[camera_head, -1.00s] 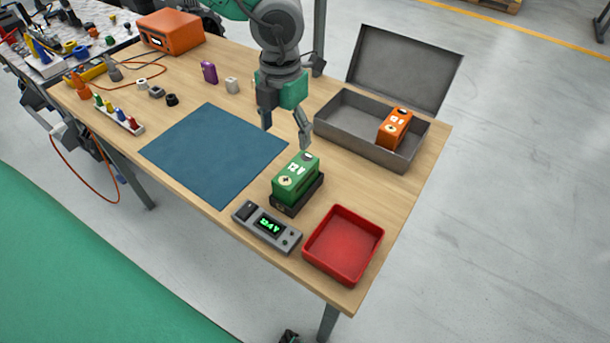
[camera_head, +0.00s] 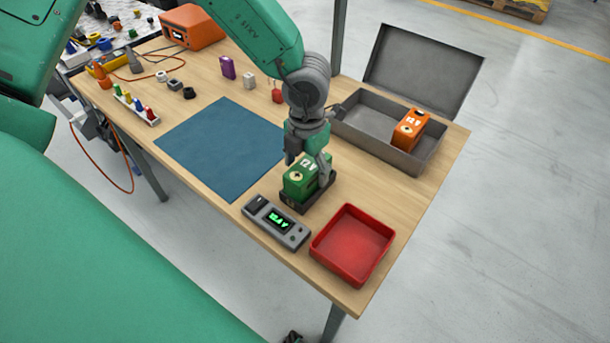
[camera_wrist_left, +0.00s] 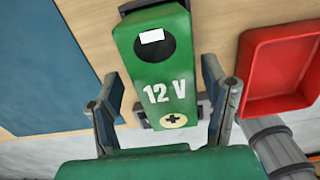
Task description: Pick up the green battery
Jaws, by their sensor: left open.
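The green battery (camera_head: 301,181), marked 12 V, stands in a black cradle (camera_head: 304,203) beside the grey meter. My left gripper (camera_head: 308,167) is right over the battery, pointing down. In the left wrist view the battery (camera_wrist_left: 158,70) lies between the two spread fingers of my left gripper (camera_wrist_left: 167,110), one finger on each side. The fingers are open, and I cannot tell whether either one touches the battery. My right gripper does not show.
A grey meter (camera_head: 276,222) with a lit display and a red tray (camera_head: 352,245) stand close by. A grey open case (camera_head: 379,133) holds an orange battery (camera_head: 410,130). A blue mat (camera_head: 222,148) lies left, bare.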

